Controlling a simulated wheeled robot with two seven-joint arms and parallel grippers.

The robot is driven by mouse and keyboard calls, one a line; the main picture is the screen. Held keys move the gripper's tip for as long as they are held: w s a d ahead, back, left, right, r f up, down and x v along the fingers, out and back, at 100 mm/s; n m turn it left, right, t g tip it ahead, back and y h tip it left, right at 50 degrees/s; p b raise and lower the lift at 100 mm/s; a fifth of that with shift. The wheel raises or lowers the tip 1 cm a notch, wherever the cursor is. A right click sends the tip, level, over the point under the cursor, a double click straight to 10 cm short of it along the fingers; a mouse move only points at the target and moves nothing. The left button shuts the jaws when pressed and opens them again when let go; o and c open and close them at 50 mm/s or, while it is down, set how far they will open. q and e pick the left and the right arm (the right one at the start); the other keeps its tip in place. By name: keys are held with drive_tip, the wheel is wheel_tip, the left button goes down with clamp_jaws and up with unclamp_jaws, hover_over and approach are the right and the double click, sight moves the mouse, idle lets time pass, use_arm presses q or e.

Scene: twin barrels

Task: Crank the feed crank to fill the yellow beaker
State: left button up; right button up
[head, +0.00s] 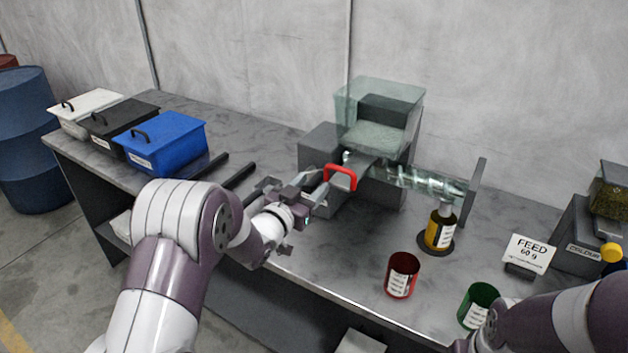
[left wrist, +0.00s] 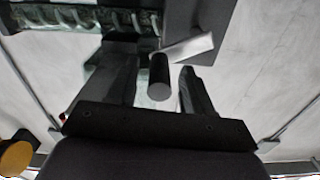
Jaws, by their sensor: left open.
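The feed crank (left wrist: 159,76) shows in the left wrist view as a dark round grip on a pale metal arm. My left gripper (head: 320,190) is open in front of the feeder, with its fingers on either side of the crank grip in the wrist view. Whether they touch it I cannot tell. In the head view the gripper hides most of the crank. The yellow beaker (head: 440,231) stands upright on a dark round pad below the right end of the clear screw tube (head: 425,181). My right arm enters at the lower right; its gripper is not visible.
A clear hopper (head: 378,100) tops the feeder, with a red handle (head: 341,176) at its front. A red beaker (head: 402,275), a green beaker (head: 478,305) and a "FEED 60 g" sign (head: 529,252) stand to the right. Lidded bins, including a blue one (head: 166,144), stand left.

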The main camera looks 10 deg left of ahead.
use_arm(q)
drive_tip(key=shift+x, duration=0.95)
clamp_jaws()
drive_tip(key=shift+a+r+n+p, duration=0.25)
drive_tip(key=shift+r+n+p, duration=0.35)
drive_tip(key=shift+n, duration=0.3)
drive_tip(key=shift+w+a+r+n, duration=0.15)
drive_tip(key=shift+a+n, duration=0.05)
drive_tip(key=shift+n, duration=0.5)
unclamp_jaws()
drive_tip(key=b+v, duration=0.1)
drive_tip(key=v, duration=1.1)
drive_tip(key=shift+s, duration=0.3)
drive_tip(key=shift+a, duration=0.1)
